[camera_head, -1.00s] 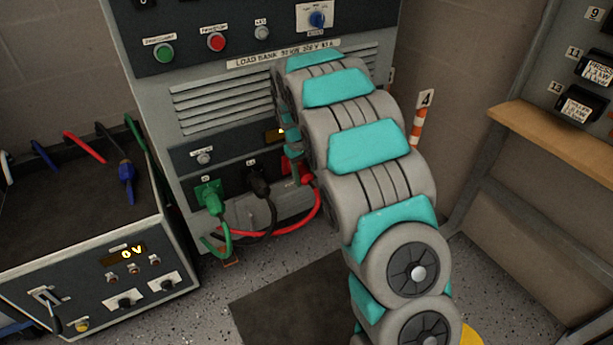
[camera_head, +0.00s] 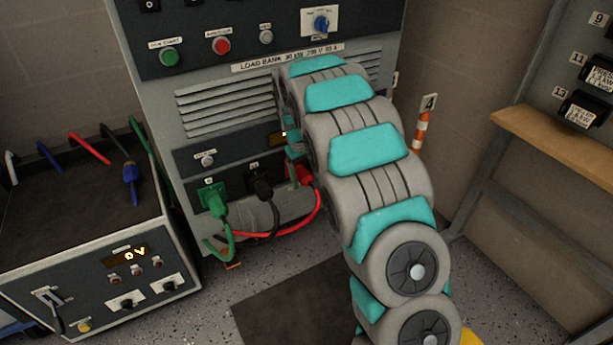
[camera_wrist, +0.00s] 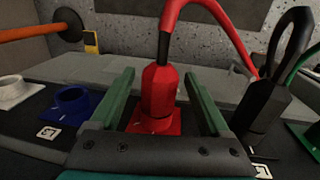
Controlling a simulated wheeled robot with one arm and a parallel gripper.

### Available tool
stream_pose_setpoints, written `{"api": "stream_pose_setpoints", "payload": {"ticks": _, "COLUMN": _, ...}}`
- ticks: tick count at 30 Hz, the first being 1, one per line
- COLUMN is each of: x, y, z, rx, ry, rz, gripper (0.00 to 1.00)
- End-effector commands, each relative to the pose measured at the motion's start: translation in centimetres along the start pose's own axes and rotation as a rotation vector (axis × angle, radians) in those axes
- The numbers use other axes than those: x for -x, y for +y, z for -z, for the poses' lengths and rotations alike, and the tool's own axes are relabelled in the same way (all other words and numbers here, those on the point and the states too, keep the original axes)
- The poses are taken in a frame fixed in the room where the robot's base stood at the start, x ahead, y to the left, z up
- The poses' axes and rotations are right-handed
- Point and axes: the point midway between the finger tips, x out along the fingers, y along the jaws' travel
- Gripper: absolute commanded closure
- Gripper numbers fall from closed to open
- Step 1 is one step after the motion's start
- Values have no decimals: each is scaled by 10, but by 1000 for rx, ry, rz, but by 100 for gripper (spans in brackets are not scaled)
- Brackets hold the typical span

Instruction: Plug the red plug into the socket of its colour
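The red plug (camera_wrist: 160,88) stands upright in the red socket (camera_wrist: 152,122) in the wrist view, its red cable rising from the top. It looks seated, though the joint is partly hidden. My gripper (camera_wrist: 160,74) has one green finger on each side of the plug, with a visible gap on both sides. In the head view my gripper (camera_head: 293,152) is at the load bank's lower panel, and the red plug (camera_head: 305,174) is partly hidden behind it.
A black plug (camera_wrist: 262,105) stands close beside my gripper. A green plug (camera_head: 214,202) is in the green socket. The blue socket (camera_wrist: 75,103) and white socket (camera_wrist: 15,92) are empty. An orange bar (camera_wrist: 30,32) lies beyond. The 0 V unit (camera_head: 90,270) stands left.

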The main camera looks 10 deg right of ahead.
Motion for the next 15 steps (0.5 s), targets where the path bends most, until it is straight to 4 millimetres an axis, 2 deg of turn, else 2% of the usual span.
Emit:
{"api": "stream_pose_setpoints", "payload": {"ticks": 6, "x": 0, "y": 0, "z": 0, "rx": 0, "ry": 0, "rz": 0, "gripper": 13}}
{"api": "stream_pose_setpoints", "payload": {"ticks": 10, "x": 0, "y": 0, "z": 0, "rx": 0, "ry": 0, "rz": 0, "gripper": 0}}
{"api": "stream_pose_setpoints", "payload": {"ticks": 15, "x": 0, "y": 0, "z": 0, "rx": 0, "ry": 0, "rz": 0, "gripper": 0}}
